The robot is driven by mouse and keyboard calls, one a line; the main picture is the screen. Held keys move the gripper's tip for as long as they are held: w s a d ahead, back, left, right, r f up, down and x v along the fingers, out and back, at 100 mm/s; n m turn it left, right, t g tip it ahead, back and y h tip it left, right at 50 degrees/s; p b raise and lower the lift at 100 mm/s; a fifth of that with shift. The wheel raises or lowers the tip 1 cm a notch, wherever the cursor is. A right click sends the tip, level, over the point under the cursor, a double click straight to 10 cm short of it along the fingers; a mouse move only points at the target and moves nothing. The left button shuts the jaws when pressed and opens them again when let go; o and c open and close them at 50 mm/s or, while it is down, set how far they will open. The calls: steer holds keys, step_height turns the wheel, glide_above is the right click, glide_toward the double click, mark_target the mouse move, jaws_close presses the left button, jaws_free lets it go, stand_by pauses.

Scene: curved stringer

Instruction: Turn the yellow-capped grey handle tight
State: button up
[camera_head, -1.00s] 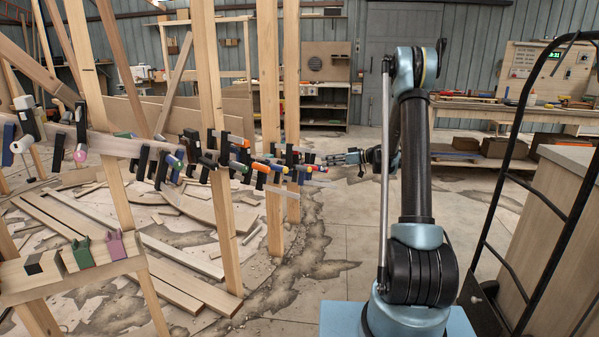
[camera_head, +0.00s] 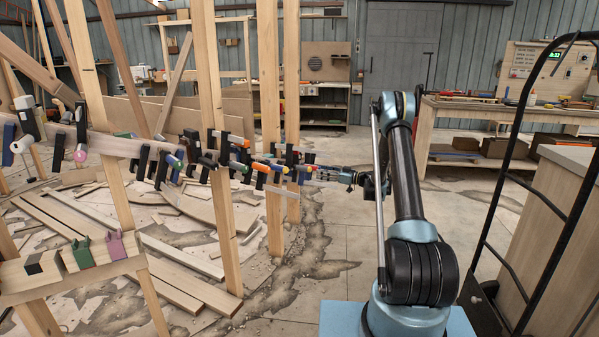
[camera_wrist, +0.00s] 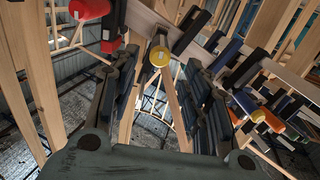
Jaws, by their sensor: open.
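The yellow-capped handle (camera_wrist: 160,56) shows in the wrist view with its round cap facing the camera. A short grey shaft (camera_wrist: 157,41) shows behind the cap, leading up towards the wooden stringer. My gripper (camera_wrist: 160,66) is open, with one dark finger on each side of the cap and gaps between them. I cannot tell how deep the fingers reach along the handle. In the head view my gripper (camera_head: 312,172) is at the right end of the row of clamps; I cannot pick out this handle there.
Clamps with red (camera_wrist: 90,9) handles sit close left of my gripper in the wrist view; orange (camera_wrist: 272,121) and blue (camera_wrist: 292,131) ones sit right. Wooden posts (camera_head: 271,110) stand beside the stringer. A black trolley frame (camera_head: 508,170) stands right; the floor between is open.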

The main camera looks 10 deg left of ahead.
mark_target(292, 167)
steer(key=x, duration=1.4)
steer(key=shift+c, duration=0.3)
steer(key=shift+d, duration=0.1)
jaws_close()
